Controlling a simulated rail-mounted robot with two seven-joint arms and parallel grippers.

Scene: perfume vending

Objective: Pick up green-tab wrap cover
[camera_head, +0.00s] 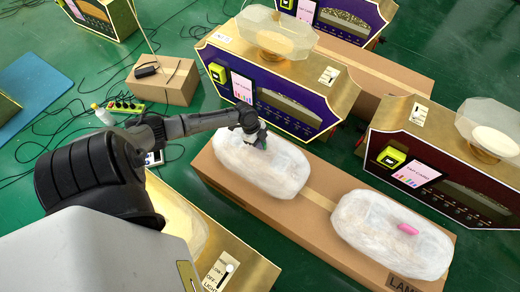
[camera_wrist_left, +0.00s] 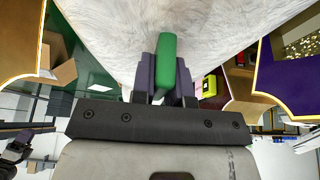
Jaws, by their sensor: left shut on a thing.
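The green-tab wrap cover (camera_head: 268,172) is a whitish, cloudy, rounded bundle on the left part of a long cardboard box. Its surface fills the top of the left wrist view (camera_wrist_left: 110,25). My left gripper (camera_head: 257,138) is at its upper side in the head view. In the left wrist view my left gripper (camera_wrist_left: 163,80) is shut on the green tab (camera_wrist_left: 167,60), with a finger on each side. The fingers mostly hide the tab in the head view. I cannot tell whether the cover is raised off the box.
A second wrap cover (camera_head: 385,245) with a pink tab (camera_head: 408,229) lies on the right part of the cardboard box (camera_head: 310,228). Purple and gold vending machine (camera_head: 270,95) stands just behind; a dark red one (camera_head: 440,180) stands at right. Cables and a small carton (camera_head: 165,85) are at left.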

